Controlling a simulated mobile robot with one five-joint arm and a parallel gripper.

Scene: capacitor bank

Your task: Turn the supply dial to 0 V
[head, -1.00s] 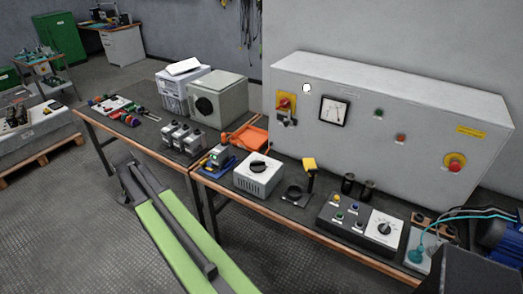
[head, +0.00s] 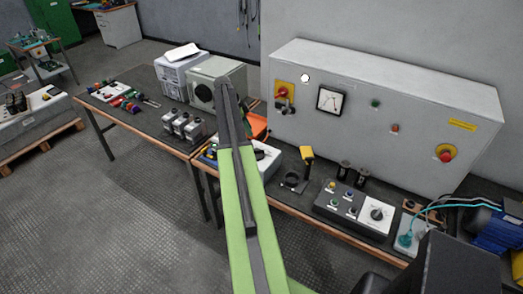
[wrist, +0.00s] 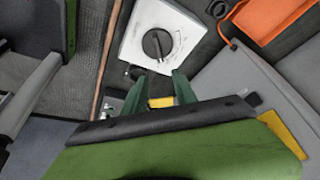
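A white box with a black dial (wrist: 157,43) and a printed scale on its top is ahead of the fingertips in the wrist view. The scale is too small to read. In the head view my arm covers much of this white box (head: 269,163), and only part of its dial shows. My gripper (wrist: 160,82) has two green fingers spread apart with a gap between them. The fingers are short of the dial and do not touch it. A yellow piece shows through the gap, seemingly below. My fingertips cannot be made out in the head view.
An orange tray (wrist: 270,18) lies beside the white box. A yellow-topped stand (head: 306,154) and a control box with another dial (head: 376,214) are to the right on the bench. The large grey cabinet (head: 370,120) stands behind.

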